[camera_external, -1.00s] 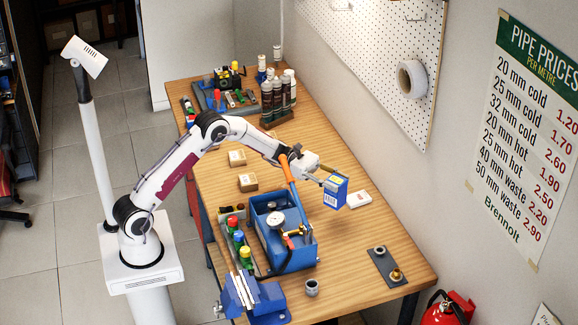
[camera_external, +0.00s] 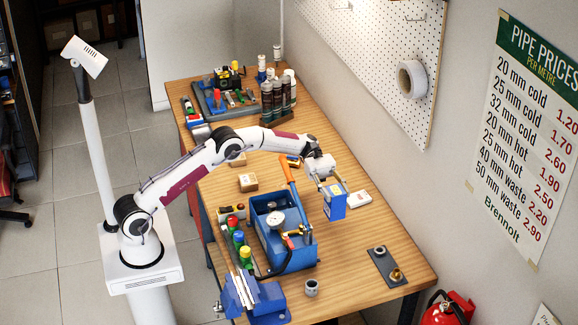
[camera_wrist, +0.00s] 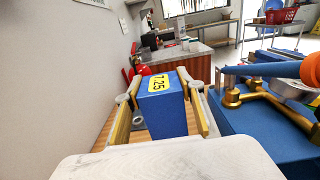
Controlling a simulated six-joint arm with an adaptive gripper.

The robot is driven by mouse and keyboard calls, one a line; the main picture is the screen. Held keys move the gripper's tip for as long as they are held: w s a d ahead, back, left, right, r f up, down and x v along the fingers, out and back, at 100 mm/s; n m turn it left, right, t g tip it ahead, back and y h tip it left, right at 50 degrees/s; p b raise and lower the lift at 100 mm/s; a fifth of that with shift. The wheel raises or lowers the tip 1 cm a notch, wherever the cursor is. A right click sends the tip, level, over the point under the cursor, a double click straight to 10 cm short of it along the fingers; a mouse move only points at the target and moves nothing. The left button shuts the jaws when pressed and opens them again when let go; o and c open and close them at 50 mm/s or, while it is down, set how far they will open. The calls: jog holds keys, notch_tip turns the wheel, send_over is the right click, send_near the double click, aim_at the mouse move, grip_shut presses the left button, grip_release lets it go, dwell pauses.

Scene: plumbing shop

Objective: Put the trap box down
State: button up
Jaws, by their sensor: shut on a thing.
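I cannot tell whether the box's underside touches the bench top.
A blue pressure-test tank (camera_external: 283,240) with a gauge and orange-handled lever stands close left of the box. A dark plate with fittings (camera_external: 386,265) lies nearer the front. The wooden bench (camera_external: 345,265) is bare between them.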

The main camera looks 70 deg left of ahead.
aim_at(334, 214)
jog(key=shift+s, duration=0.1)
dwell(0.3)
jog(key=shift+f, duration=3.1)
jog(key=shift+f, duration=1.85)
jog(key=shift+f, duration=0.2)
jog(key=o, duration=1.2)
jog(key=shift+o, duration=0.2)
jog(key=shift+r, duration=0.2)
